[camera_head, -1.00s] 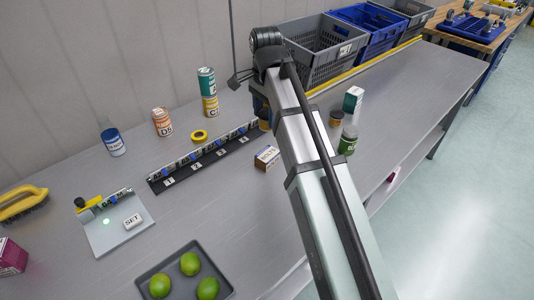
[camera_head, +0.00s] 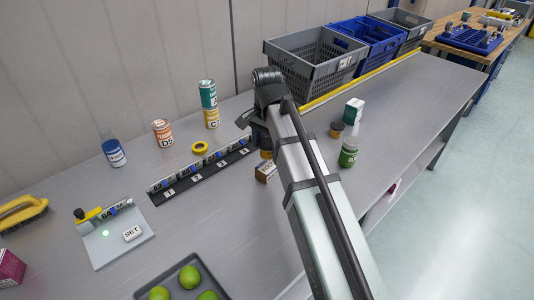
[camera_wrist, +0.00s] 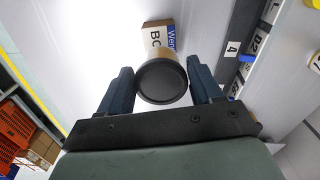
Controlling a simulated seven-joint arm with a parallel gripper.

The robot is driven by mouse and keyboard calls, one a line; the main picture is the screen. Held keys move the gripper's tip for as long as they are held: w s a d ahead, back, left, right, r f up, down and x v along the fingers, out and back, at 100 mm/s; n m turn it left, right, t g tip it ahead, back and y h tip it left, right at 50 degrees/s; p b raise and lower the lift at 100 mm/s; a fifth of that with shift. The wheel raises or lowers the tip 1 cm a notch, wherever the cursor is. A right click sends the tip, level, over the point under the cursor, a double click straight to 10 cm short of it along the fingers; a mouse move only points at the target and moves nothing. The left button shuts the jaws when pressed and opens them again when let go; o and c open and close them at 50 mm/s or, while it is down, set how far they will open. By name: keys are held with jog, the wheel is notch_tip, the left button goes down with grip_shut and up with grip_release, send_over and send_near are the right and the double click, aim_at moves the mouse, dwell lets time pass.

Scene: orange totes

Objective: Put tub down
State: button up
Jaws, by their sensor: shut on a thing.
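A small tan tub with a black lid (camera_wrist: 162,81) is between the two dark fingers of my gripper (camera_wrist: 160,86) in the wrist view. The fingers are shut on its sides. In the head view, my gripper (camera_head: 261,137) is low over the grey bench, right of the numbered black rack, and mostly hidden by my arm. A sliver of the tan tub (camera_head: 266,154) shows below it, right behind a small labelled box (camera_head: 265,172). I cannot tell whether the tub touches the bench.
The numbered rack (camera_head: 203,175) lies close left of the gripper. A similar tub (camera_head: 336,130), a green-white box (camera_head: 353,111) and a green jar (camera_head: 348,154) stand to the right. Totes (camera_head: 316,58) line the back. The bench's right part is clear.

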aim_at(267, 153)
jog(key=shift+f, duration=1.9)
jog(key=o, duration=1.1)
jog(key=shift+f, duration=0.15)
notch_tip(267, 153, up, 12)
jog(key=shift+r, duration=0.15)
